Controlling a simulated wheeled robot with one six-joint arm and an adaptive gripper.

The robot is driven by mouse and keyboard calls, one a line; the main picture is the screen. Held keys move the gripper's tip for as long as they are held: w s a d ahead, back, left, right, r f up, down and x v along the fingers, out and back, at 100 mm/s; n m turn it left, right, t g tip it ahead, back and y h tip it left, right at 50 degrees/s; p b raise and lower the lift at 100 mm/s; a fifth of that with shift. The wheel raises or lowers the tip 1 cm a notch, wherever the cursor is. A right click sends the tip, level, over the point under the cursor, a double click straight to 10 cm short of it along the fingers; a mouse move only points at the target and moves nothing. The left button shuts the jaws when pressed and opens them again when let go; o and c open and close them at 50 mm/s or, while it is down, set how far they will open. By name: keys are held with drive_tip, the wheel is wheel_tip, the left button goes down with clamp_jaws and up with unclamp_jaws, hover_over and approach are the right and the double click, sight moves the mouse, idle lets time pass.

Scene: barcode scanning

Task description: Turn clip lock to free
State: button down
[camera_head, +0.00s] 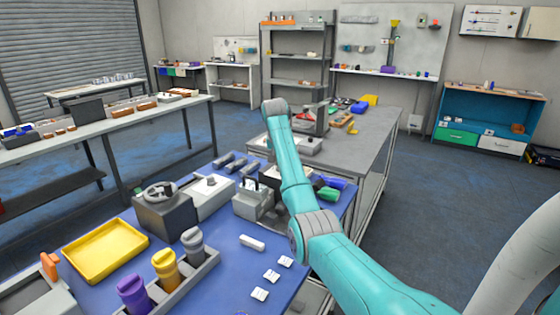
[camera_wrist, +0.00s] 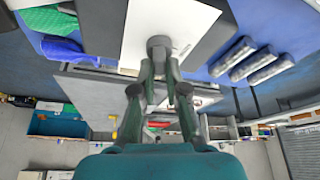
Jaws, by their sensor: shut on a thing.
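In the wrist view, a small dark grey knob (camera_wrist: 159,45) stands out from a flat white panel (camera_wrist: 185,22); I take it to be the clip lock. My gripper (camera_wrist: 160,72) is shut on this knob, with one finger on each side. The knob's lower part is hidden between the fingers, and I cannot tell its turn position. In the head view, my arm reaches over the far part of the blue table and hides the gripper and the knob.
Several grey cylinders (camera_wrist: 248,58) lie right of the panel. A blue piece (camera_wrist: 62,47) and a green piece (camera_wrist: 45,18) lie left. The blue table (camera_head: 222,265) also holds a yellow tray (camera_head: 105,250), a wheel-topped box (camera_head: 165,215) and coloured bottles (camera_head: 165,268).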

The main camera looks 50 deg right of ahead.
drive_tip(key=n+t+y, duration=0.1)
drive_tip(key=n, duration=0.2)
drive_tip(key=n+t+y, duration=0.1)
drive_tip(key=n, duration=0.3)
drive_tip(key=n+y, duration=0.1)
drive_tip(key=n, duration=0.2)
drive_tip(key=n+y, duration=0.1)
drive_tip(key=n, duration=0.2)
drive_tip(key=shift+a+n+y, duration=0.2)
drive_tip(key=shift+n+y, duration=0.1)
idle(0.4)
drive_tip(key=c, duration=1.2)
unclamp_jaws()
drive_tip(key=shift+r, duration=0.1)
drive_tip(key=v, duration=1.1)
drive_tip(key=shift+s+r, duration=0.3)
drive_tip(key=shift+f+t, duration=0.1)
drive_tip(key=shift+t, duration=0.2)
